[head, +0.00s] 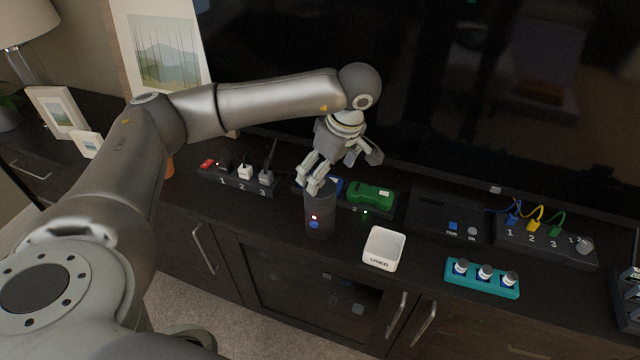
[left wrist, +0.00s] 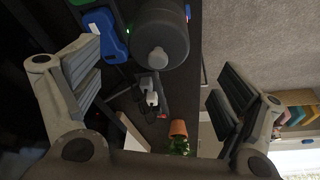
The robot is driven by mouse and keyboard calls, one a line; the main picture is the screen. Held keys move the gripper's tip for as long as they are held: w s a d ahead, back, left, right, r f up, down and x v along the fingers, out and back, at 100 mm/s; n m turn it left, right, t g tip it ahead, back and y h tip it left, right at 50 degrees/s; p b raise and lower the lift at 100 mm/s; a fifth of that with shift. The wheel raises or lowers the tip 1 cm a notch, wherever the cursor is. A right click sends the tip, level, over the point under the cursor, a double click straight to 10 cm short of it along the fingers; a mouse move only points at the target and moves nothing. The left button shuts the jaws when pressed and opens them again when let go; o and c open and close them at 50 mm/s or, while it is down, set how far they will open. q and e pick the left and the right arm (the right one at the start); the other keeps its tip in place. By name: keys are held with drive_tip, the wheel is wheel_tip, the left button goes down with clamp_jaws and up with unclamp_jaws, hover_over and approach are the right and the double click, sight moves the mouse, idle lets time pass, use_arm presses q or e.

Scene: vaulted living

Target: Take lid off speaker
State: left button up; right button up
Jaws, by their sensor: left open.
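The speaker is a dark grey cylinder (head: 319,217) standing upright near the front edge of the cabinet, with a red light and a blue button on its front. In the left wrist view, its round lid (left wrist: 165,27) has a paler knob (left wrist: 157,58) and sits on top of the cylinder. My left gripper (head: 342,174) is open and empty at the speaker's top, with one finger covering part of the top in the head view. The left wrist view shows the two fingers (left wrist: 155,85) wide apart, with the lid toward the top between them. My right gripper is not in view.
A green device (head: 370,195) stands right behind the speaker, with a blue one partly hidden by the gripper. A white tray (head: 384,249) is to the right, then a teal rack (head: 482,278) of small bottles. A power strip (head: 238,182) is left. The television (head: 450,90) stands behind.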

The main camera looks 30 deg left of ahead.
sight(323, 182)
use_arm(q)
drive_tip(key=p+x, duration=0.1)
drive_tip(key=x, duration=0.5)
drive_tip(key=shift+w+f, duration=0.1)
drive_tip(key=shift+f, duration=0.15)
drive_tip(key=c, duration=1)
